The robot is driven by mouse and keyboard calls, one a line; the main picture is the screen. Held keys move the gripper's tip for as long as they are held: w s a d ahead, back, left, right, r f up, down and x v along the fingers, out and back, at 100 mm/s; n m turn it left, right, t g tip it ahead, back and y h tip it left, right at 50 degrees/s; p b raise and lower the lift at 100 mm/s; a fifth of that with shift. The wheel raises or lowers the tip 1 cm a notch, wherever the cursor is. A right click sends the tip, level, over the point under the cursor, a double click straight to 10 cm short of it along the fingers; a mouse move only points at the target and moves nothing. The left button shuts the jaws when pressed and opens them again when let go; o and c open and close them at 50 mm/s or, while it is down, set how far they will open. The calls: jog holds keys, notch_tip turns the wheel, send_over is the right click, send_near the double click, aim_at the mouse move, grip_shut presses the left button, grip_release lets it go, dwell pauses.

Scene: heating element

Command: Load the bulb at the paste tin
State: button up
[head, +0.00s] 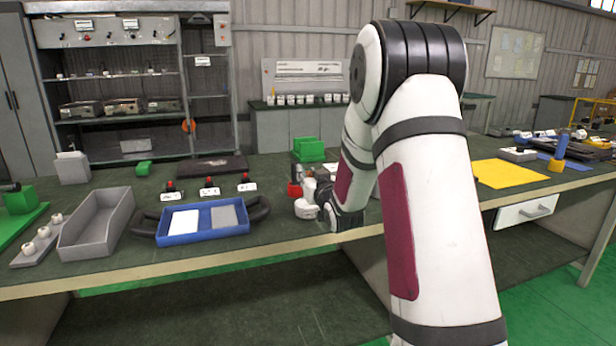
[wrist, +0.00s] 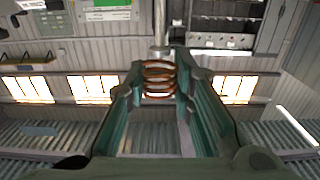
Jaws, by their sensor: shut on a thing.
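In the wrist view my gripper (wrist: 158,88) has its two green fingers closed around a copper coil (wrist: 159,70). A grey metal rod (wrist: 160,22) rises beyond the coil in that view. In the head view my arm hides most of the work area in the middle of the bench, and my fingertips cannot be made out. A small red item (head: 294,190) stands by my wrist; I cannot tell if it is the paste tin. Several white round bulb-like pieces (head: 43,232) sit on a grey strip at the far left. No paste tin can be surely identified.
A blue tray (head: 204,238) with a white and a grey pad lies on the bench (head: 275,245). A grey open bin (head: 97,222) stands left of it. Red-topped pieces with labels (head: 209,187) stand behind. A yellow mat (head: 508,174) lies right.

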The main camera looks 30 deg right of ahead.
jog(key=shift+r+p, duration=1.3)
jog(key=shift+r, duration=1.9)
jog(key=shift+s, duration=0.1)
